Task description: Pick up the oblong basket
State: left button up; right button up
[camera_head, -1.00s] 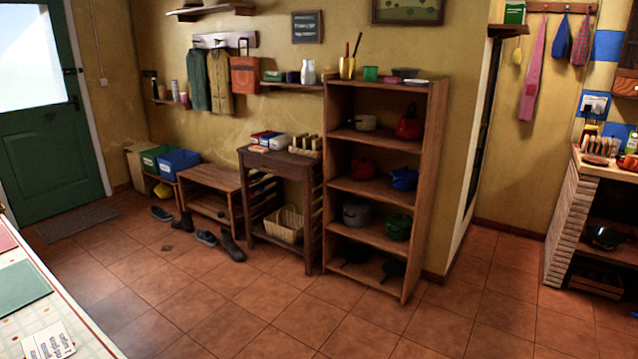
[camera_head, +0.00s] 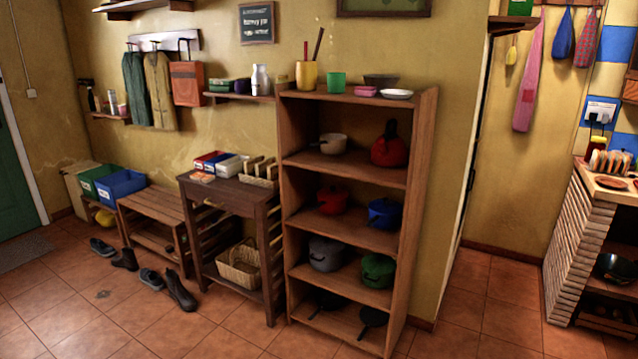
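A woven, light tan basket (camera_head: 240,262) sits on the low shelf of a dark wooden side table (camera_head: 228,190), left of the tall shelf unit. It is longer than it is deep and seems to have a handle at its right end. The table top and legs frame it, and its inside is only partly visible. Neither of my grippers shows in the head view.
A tall wooden shelf (camera_head: 345,178) with several pots stands right of the side table. A slatted bench (camera_head: 155,205) is to its left. Shoes (camera_head: 180,290) lie on the tiled floor in front. A brick counter (camera_head: 580,240) stands at the right.

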aim_at(239, 265)
jog(key=i+u, duration=0.4)
jog(key=i, duration=0.25)
jog(key=i+l+u, duration=0.1)
jog(key=i+u, duration=0.35)
jog(key=i, duration=0.25)
jog(key=i+u, duration=0.25)
jog(key=i, duration=0.55)
jog(key=i+j+z, duration=0.15)
jog(key=i+z, duration=0.25)
jog(key=i+j+z, duration=0.25)
jog(key=i+z, duration=0.2)
jog(key=i+j+z, duration=0.55)
jog(key=j+z, duration=0.25)
